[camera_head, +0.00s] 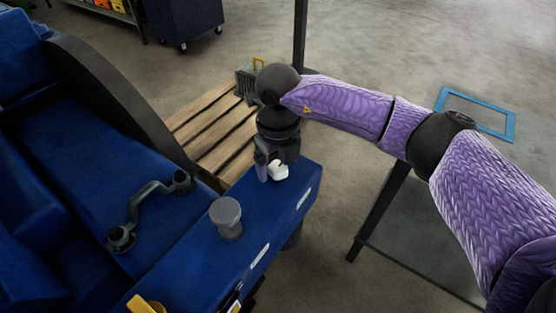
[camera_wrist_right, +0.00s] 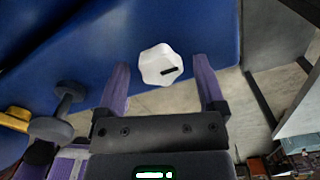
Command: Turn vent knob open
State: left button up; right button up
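The vent knob (camera_head: 280,172) is white and sits near the far end of the blue engine ledge. In the right wrist view the knob (camera_wrist_right: 156,60) has a lobed rim and a dark pointer mark. My right gripper (camera_head: 270,170) points down at the knob. In the wrist view my right gripper (camera_wrist_right: 161,68) is open, one purple finger on each side of the knob, with visible gaps. I cannot tell how deep the fingertips reach beside it. My left gripper is not in view.
A grey round-topped post (camera_head: 226,213) stands on the blue ledge nearer me, beside a dark handle-like pipe (camera_head: 146,206). A yellow part (camera_head: 145,304) is at the bottom edge. A wooden pallet (camera_head: 218,130) lies on the floor beyond.

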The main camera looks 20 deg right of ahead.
aim_at(278, 166)
jog(key=shift+r, duration=0.1)
notch_tip(278, 166, up, 10)
jog(key=p, duration=0.1)
jog(key=shift+f, duration=0.2)
dwell(0.3)
